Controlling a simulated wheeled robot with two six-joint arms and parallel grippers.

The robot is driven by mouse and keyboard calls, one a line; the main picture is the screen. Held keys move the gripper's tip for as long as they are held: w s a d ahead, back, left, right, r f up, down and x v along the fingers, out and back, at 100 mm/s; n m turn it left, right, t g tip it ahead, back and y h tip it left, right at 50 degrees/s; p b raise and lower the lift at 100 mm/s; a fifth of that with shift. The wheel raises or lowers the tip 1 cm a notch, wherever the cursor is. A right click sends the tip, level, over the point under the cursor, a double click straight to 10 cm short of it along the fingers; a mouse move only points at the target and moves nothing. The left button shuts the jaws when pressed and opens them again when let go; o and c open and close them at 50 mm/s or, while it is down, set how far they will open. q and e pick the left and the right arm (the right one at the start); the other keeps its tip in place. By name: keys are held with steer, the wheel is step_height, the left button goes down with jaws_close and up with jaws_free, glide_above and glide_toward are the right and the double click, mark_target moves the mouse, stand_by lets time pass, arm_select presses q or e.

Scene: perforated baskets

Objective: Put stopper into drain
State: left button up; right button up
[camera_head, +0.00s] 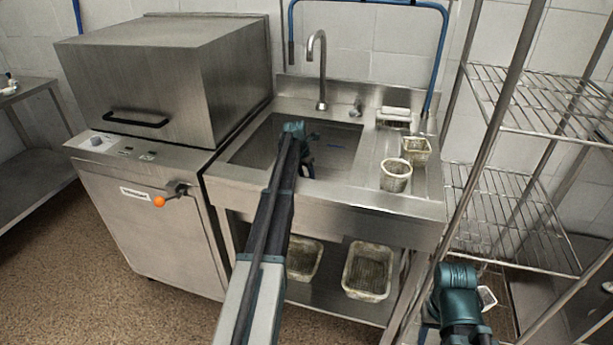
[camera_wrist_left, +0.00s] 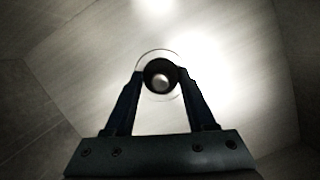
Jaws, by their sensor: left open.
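The stopper (camera_wrist_left: 160,75) is a dark round piece with a pale metallic knob in its middle, seen in the left wrist view. A thin pale ring, which looks like the drain rim (camera_wrist_left: 146,54), circles it on the bright steel sink floor. I cannot tell whether the stopper sits down in the drain or just above it. My left gripper (camera_wrist_left: 161,80) is open, with its fingertips on either side of the stopper. In the head view my left gripper (camera_head: 307,166) is low in the sink basin (camera_head: 258,146), mostly hidden by my arm. My right gripper is not visible, only part of that arm.
A faucet (camera_head: 320,70) stands behind the basin. Two small perforated baskets (camera_head: 396,176) (camera_head: 416,149) sit on the drainboard at right. Larger baskets (camera_head: 368,272) are on the shelf below. A dishwasher (camera_head: 165,85) stands left, a wire rack (camera_head: 520,225) right.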

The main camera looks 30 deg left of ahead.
arm_select(q)
steer(key=p+v, duration=1.1)
steer(key=v, duration=0.1)
steer(key=shift+w, duration=0.1)
